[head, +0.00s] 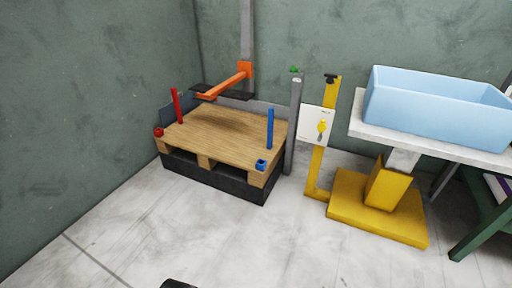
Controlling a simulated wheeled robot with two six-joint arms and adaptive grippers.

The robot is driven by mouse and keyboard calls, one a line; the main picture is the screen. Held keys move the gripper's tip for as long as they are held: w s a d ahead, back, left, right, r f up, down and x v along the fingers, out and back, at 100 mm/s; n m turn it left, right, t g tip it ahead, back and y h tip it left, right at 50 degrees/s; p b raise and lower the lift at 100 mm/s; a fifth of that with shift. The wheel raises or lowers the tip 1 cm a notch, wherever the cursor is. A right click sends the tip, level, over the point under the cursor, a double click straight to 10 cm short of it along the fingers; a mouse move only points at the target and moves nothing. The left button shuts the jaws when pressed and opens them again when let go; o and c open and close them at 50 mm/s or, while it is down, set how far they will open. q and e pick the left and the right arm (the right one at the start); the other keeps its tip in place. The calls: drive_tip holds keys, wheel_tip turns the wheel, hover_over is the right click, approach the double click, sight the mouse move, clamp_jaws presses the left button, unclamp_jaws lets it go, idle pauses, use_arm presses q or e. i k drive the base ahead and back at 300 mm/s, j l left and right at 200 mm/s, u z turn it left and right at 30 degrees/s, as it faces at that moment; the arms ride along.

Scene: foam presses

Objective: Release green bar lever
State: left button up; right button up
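A small green piece (294,70) sits on top of an upright grey post (294,125) at the right corner of the pallet press. It is too small to tell its lever position. No other green bar or lever shows. Neither of my grippers is recognisable in the head view. Only a small dark rounded part shows at the bottom edge, left of centre; I cannot tell which part it is.
A wooden pallet (215,138) on a black base carries a red bar (177,105) and a blue bar (270,128). An orange arm (222,86) reaches over it. A yellow stand (316,178) and a blue tub (435,110) are at right. The front floor is clear.

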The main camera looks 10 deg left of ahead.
sight(294, 69)
drive_tip(key=i+j+u, duration=0.3)
drive_tip(key=i, duration=0.7)
drive_tip(key=i+j+u, duration=0.25)
drive_tip(key=i, duration=0.8)
drive_tip(key=k+l, duration=0.05)
drive_tip(key=l, duration=0.05)
